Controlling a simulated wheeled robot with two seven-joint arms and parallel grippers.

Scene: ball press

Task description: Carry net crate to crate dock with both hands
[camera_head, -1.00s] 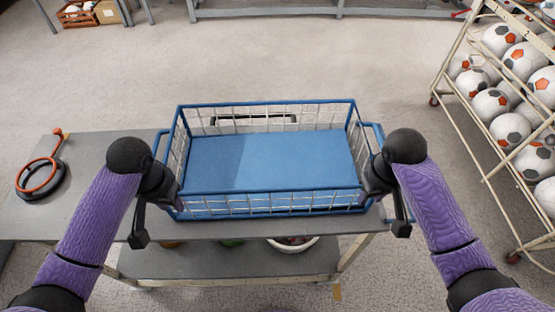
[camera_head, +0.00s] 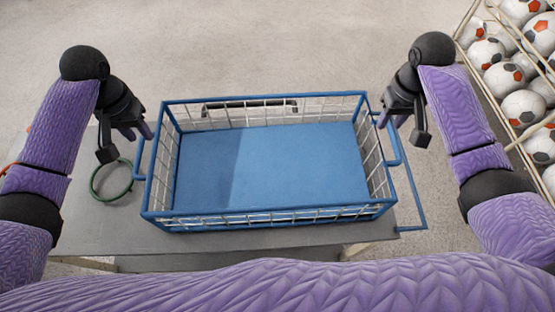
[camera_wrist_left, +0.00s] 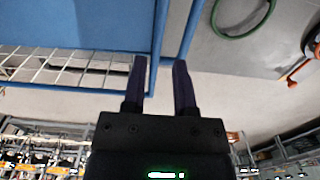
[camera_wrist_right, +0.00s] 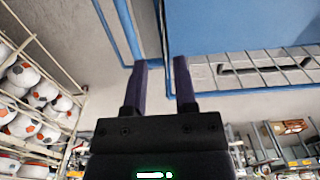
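The net crate (camera_head: 265,216), blue-framed with white mesh and a blue floor, sits upright and empty on the grey table. It has a blue handle on each short side. My left gripper (camera_head: 138,128) is open and empty, just outside the crate's left side near its handle. My right gripper (camera_head: 393,117) is open and empty, just outside the right side near the other handle. In the wrist views, the left fingers (camera_wrist_left: 160,75) and right fingers (camera_wrist_right: 159,75) are spread, with blue bars close beyond them. I cannot make out which thing is the crate dock.
The grey table (camera_head: 100,225) extends under and left of the crate. A green ring (camera_head: 111,180) lies left of it. A blue bar (camera_head: 414,200) juts out at the table's right end. A rack of soccer balls (camera_head: 522,107) stands at the right. Floor behind the crate is clear.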

